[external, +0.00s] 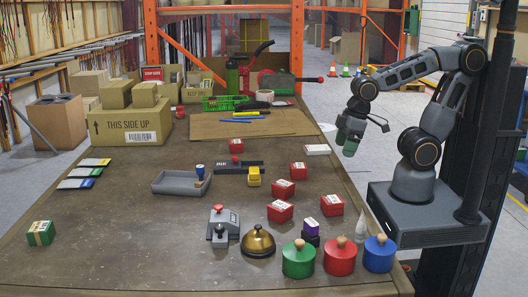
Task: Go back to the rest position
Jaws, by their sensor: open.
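My gripper (350,138) hangs from my bent arm at the right side of the external view. It points down, above and beside the right edge of the table (110,235). Its jaws are open, and I make out nothing held in them. My arm is folded, with its elbow raised near my column. The gripper is clear of the small boxes on the table. A white box (317,149) lies to the left of the gripper, near the table's right edge.
Red boxes (280,211), a grey tray (170,187), a brass bell (258,241) and green (298,263), red (340,260) and blue (379,257) lidded pots stand on the table. Cardboard boxes (130,123) are stacked at the back left. The table's left-middle is mostly clear.

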